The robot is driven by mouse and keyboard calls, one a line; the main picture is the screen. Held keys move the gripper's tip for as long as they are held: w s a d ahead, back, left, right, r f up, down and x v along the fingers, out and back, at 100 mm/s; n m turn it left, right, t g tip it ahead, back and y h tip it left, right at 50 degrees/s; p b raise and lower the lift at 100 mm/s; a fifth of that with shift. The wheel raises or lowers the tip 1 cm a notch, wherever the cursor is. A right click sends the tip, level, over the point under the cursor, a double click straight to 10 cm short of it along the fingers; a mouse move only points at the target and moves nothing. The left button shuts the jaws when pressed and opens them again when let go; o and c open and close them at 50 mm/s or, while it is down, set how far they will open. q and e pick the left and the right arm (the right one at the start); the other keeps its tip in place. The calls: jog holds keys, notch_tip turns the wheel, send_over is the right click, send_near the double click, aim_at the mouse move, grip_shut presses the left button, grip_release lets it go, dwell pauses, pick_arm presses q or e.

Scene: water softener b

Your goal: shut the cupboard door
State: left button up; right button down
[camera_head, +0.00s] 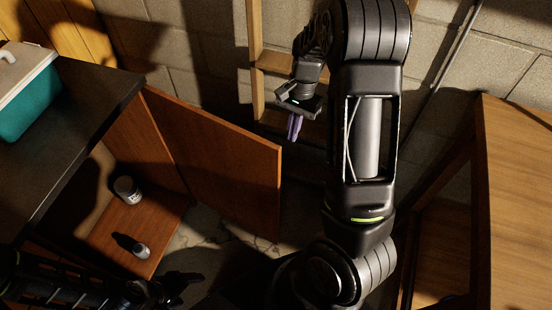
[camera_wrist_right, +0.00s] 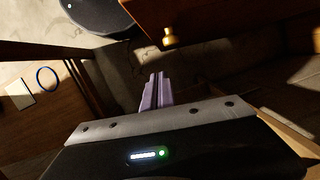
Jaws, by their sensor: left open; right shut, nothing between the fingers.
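The brown wooden cupboard door (camera_head: 215,160) stands wide open, swung out from the cupboard (camera_head: 140,225) under the dark counter. In the right wrist view the door (camera_wrist_right: 225,15) fills the upper right, with a brass knob (camera_wrist_right: 169,38) on it. My right gripper (camera_head: 294,127) has purple fingers and is shut and empty, beyond the door's free edge and apart from it in the head view. Its fingers (camera_wrist_right: 157,88) show below the knob in the wrist view. My left gripper (camera_head: 183,286) is open, dark and shadowed, low in front of the cupboard.
A jar (camera_head: 127,190) and a small bottle (camera_head: 141,250) stand inside the cupboard. A teal cooler (camera_head: 25,95) sits on the dark counter (camera_head: 75,110). A wooden frame (camera_head: 256,70) leans near the block wall. A wooden cabinet (camera_head: 515,160) stands at the right.

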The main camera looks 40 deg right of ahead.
jog(key=s+a+f+p, duration=0.1)
jog(key=s+a+f, duration=0.2)
jog(key=a+f, duration=0.3)
notch_tip(320, 180, down, 4)
jog(key=shift+r, duration=0.15)
dwell(0.5)
jog(key=shift+p, duration=0.3)
